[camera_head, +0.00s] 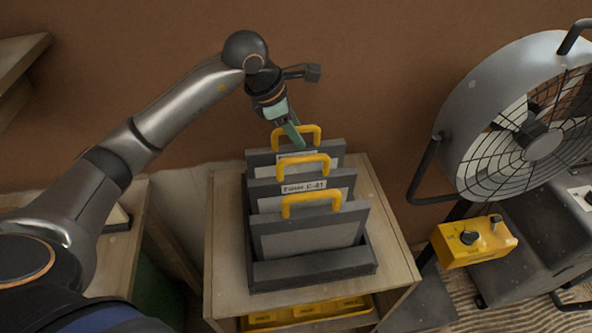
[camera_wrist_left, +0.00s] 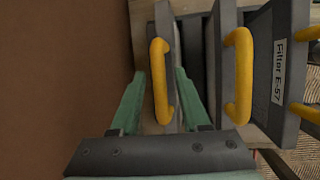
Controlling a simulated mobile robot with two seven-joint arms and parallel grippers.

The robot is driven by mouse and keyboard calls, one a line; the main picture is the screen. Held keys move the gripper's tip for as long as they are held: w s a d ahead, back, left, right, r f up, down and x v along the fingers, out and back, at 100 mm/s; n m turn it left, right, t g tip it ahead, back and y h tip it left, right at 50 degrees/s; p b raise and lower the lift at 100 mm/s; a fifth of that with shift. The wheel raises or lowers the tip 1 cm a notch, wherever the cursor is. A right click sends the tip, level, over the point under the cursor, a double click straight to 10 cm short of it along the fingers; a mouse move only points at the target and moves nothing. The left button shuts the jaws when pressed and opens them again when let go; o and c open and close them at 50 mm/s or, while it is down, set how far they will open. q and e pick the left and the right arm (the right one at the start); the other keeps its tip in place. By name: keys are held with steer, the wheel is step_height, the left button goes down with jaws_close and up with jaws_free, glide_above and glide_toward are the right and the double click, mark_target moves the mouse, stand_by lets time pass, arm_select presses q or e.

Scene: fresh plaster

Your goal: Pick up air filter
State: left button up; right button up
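Three dark-framed air filters with grey panels and yellow handles stand upright in a row in a dark tray (camera_head: 315,268): a rear filter (camera_head: 257,159), a middle filter (camera_head: 265,188) and a front filter (camera_head: 310,238). The middle one bears a printed label. My left gripper (camera_head: 290,137) is at the rear filter's handle (camera_head: 314,130). In the left wrist view my left gripper's green fingers (camera_wrist_left: 160,88) are apart, with that yellow handle (camera_wrist_left: 159,75) between them. A gap shows beside the handle. My right gripper is not in view.
The tray stands on a wooden cabinet (camera_head: 225,260) with a yellow item (camera_head: 305,312) on its lower level. A brown wall (camera_head: 380,90) is close behind. A large fan (camera_head: 525,130) and a yellow control box (camera_head: 474,241) stand at the right.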

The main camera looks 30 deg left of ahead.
arm_select(q)
jaws_close()
stand_by(1.2)
